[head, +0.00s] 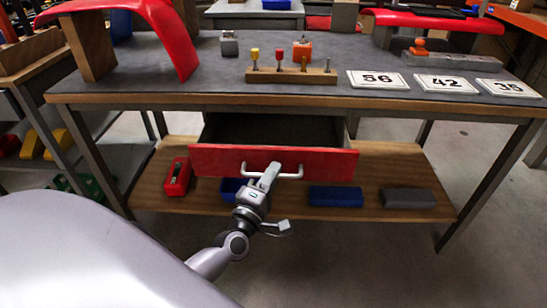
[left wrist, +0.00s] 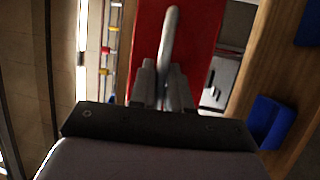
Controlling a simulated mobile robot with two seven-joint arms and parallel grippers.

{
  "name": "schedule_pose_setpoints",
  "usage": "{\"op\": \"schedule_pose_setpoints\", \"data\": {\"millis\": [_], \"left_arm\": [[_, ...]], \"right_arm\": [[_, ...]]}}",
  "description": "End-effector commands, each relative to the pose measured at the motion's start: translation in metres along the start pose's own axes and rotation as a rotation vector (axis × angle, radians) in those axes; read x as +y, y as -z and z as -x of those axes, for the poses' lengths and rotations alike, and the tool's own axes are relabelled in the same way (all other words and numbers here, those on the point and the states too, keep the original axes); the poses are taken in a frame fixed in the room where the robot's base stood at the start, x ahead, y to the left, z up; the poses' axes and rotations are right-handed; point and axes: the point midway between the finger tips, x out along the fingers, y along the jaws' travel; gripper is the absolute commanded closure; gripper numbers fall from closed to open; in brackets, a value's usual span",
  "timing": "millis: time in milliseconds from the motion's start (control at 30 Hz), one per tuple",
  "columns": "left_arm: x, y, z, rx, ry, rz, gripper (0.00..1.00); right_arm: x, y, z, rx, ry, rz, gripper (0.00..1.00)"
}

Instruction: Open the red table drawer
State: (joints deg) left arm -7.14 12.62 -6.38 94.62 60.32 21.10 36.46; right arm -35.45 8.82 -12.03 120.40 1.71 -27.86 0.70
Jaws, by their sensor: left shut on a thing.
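The table drawer has a red front (head: 225,160) with a pale metal bar handle (head: 290,175). It is pulled out from under the grey tabletop, and its dark, empty-looking inside (head: 275,132) shows behind the front. My left gripper (head: 268,178) is shut on the handle, near its middle, in front of the drawer. In the left wrist view the red front (left wrist: 200,30) fills the middle, and the handle (left wrist: 170,40) runs between the two fingers of my left gripper (left wrist: 163,88). My right gripper is in neither view.
The tabletop (head: 330,50) holds a peg block (head: 290,76), number plates (head: 377,80) and a red curved panel (head: 150,25). The lower wooden shelf (head: 400,165) carries a red box (head: 178,176), a blue box (head: 335,196) and a grey block (head: 408,198). Floor is clear at lower right.

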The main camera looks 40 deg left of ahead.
Motion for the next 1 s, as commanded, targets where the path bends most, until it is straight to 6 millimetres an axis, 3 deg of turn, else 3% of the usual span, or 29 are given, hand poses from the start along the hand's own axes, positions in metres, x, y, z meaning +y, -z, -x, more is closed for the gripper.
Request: {"op": "schedule_pose_setpoints", "data": {"millis": [200,500,700,1000], "left_arm": [[0.016,-0.027,0.067,-0.001,0.008,0.003,1.0],[0.027,-0.052,0.128,0.0,0.003,0.0,1.0],[0.031,-0.06,0.146,0.0,0.0,0.0,1.0],[0.031,-0.062,0.15,0.001,-0.001,0.0,1.0]], "right_arm": [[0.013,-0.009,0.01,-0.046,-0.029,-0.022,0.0],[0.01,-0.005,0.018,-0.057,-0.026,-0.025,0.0],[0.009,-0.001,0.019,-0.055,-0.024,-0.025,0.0],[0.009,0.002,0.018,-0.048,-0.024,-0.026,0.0]]}}
